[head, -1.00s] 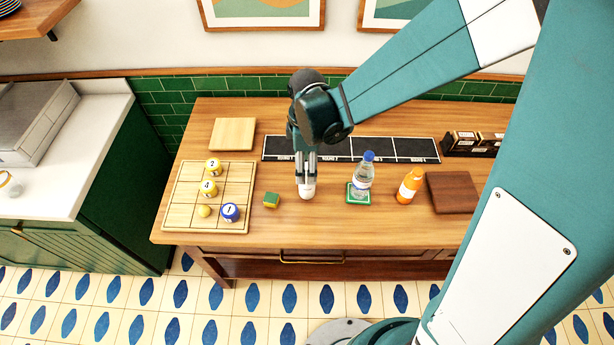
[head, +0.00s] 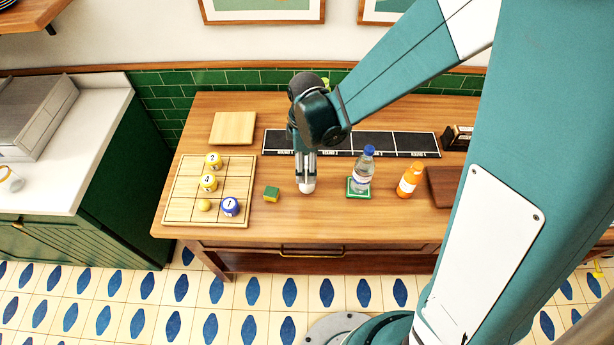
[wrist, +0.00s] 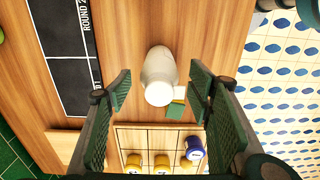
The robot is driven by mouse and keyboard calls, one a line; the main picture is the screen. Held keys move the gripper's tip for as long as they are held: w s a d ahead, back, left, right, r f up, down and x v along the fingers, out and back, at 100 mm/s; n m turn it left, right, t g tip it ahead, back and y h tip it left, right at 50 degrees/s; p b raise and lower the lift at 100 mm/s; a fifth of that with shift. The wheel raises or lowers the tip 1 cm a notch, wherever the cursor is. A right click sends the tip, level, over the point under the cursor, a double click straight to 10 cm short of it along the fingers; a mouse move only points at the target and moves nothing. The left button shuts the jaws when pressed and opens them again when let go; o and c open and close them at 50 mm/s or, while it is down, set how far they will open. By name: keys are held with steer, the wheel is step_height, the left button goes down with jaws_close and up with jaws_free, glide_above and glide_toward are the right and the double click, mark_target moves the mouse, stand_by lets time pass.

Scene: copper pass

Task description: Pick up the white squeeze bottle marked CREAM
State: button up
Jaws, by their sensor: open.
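A white bottle (head: 307,186) stands on the wooden table, directly below my gripper (head: 306,168). No lettering on it can be read. In the wrist view the white bottle (wrist: 159,76) shows from above, between and slightly beyond my gripper's two fingers (wrist: 162,98). The fingers are spread apart, with clear room on both sides of the bottle. In the head view the fingers hide the bottle's upper part.
A clear bottle with a blue cap (head: 362,170) and an orange bottle (head: 410,180) stand to the right.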

steer(key=shift+f, duration=0.1)
stand_by(0.3)
steer(key=shift+d+f, duration=0.1)
steer(key=shift+f, duration=2.45)
steer(key=c, duration=1.1)
